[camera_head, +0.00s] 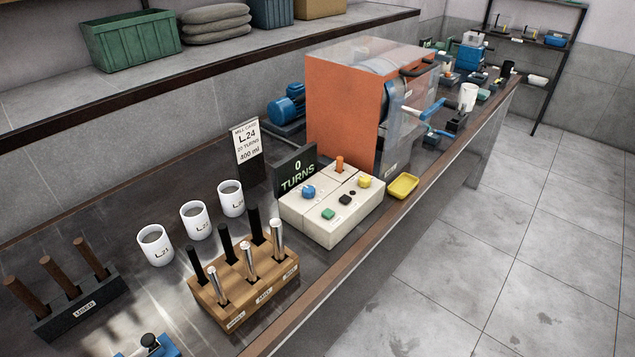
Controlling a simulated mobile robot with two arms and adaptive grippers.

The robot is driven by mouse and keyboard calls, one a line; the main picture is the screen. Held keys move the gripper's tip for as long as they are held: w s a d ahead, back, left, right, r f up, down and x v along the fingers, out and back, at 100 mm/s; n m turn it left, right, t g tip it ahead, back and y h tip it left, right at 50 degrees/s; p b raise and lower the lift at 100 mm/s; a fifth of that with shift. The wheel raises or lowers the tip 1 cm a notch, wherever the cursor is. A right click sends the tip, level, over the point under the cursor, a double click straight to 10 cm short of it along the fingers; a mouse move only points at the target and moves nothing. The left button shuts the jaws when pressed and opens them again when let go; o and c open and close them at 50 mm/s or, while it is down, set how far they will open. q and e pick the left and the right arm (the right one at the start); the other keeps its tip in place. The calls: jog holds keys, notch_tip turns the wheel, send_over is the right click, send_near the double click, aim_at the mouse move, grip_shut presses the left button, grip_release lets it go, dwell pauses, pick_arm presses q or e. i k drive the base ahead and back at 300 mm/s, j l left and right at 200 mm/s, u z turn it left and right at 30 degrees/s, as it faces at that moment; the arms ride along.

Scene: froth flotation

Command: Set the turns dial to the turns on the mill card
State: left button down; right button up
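The mill card (246,143) stands upright on the bench behind the control box. It reads "L.24", a turns line that looks like "25 TURNS" in small print, and "400 ml". A dark display (296,171) beside it reads "0 TURNS". The pale control box (330,215) has a blue round knob (308,192) on its left part, which looks like the turns dial; its marks are too small to read. The box also carries an orange lever (339,163), a yellow knob (364,182), a green button (327,214) and small black controls. Neither gripper is in view.
An orange mill housing (343,108) with a clear cover stands behind the box. A yellow tray (403,186) sits to its right. White cups (197,221) and a wooden rod block (243,285) stand to its left and front. Bare floor lies right of the bench.

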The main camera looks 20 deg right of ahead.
aim_at(308, 192)
jog(key=l+z, duration=0.7)
